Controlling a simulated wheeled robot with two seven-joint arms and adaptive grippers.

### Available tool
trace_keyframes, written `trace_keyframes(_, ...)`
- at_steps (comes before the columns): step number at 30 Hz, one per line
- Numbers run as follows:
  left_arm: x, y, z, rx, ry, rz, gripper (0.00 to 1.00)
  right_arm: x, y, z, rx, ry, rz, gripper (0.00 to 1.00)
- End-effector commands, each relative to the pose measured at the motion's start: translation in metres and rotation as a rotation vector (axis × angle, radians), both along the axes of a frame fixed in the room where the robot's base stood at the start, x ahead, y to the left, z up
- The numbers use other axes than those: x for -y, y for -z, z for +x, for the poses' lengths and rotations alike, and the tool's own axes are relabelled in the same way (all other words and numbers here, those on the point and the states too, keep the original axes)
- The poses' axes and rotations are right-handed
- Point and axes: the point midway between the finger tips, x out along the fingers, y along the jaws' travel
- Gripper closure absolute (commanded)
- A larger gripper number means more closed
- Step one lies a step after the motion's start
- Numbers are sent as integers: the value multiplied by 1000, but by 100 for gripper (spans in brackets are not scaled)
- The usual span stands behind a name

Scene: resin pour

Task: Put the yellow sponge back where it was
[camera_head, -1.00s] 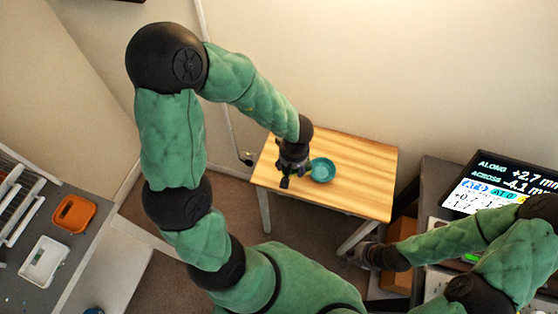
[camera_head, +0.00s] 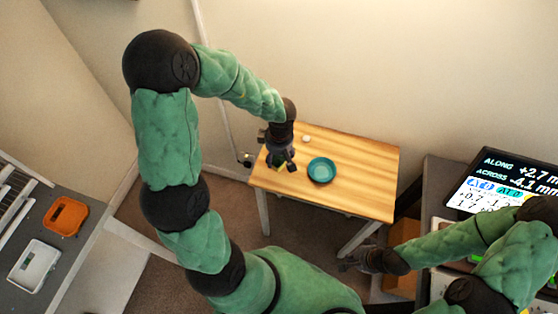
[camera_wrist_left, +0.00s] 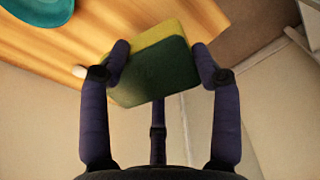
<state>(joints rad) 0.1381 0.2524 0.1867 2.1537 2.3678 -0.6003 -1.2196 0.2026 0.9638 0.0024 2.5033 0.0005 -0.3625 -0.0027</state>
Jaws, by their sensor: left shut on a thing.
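The yellow sponge (camera_wrist_left: 155,67) has a dark green side and shows between my left fingers in the left wrist view. In the head view only a small part of the sponge (camera_head: 278,164) shows under the fingers. My left gripper (camera_head: 280,163) is shut on it, near the left end of the wooden table (camera_head: 350,196). I cannot tell whether the sponge touches the tabletop. My right gripper (camera_head: 352,262) is low, beside the front of the table, and its fingers are too small and dark to read.
A teal bowl (camera_head: 321,170) stands on the table just right of my left gripper. A small white object (camera_head: 306,139) lies behind it. A grey bench on the left holds an orange tray (camera_head: 65,216) and a white tray (camera_head: 34,265). A display (camera_head: 510,190) stands at the right.

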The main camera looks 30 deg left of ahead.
Motion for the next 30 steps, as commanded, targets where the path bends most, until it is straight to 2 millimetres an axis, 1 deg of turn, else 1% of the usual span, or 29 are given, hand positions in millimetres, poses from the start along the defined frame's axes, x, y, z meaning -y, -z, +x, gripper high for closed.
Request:
trace_keyframes(1, -3, 15, 6, -3, 0, 0, 72, 0, 10, 0, 0, 0, 0, 100)
trace_keyframes(3, -7, 25, 14, -2, 1, -1, 72, 0, 16, 0, 0, 0, 0, 100)
trace_keyframes(6, -11, 34, 22, -2, 0, -1, 72, 0, 21, 0, 0, 0, 0, 100)
trace_keyframes(14, -15, 44, 31, -1, 2, -1, 72, 0, 27, 0, 0, 0, 0, 100)
trace_keyframes(16, -17, 51, 36, -1, 1, 0, 72, 0, 31, 0, 0, 0, 0, 100)
trace_keyframes(21, -17, 72, 34, -1, 3, 0, 72, 0, 50, 0, 0, 0, 0, 100)
trace_keyframes(23, -17, 77, 34, -1, 3, 0, 72, 0, 55, 0, 0, 0, 0, 100)
trace_keyframes(25, -17, 80, 34, 0, 3, 0, 72, 0, 56, 0, 0, 0, 0, 100)
trace_keyframes(30, -17, 77, 34, 0, 3, 0, 72, 0, 54, 0, 0, 0, 0, 100)
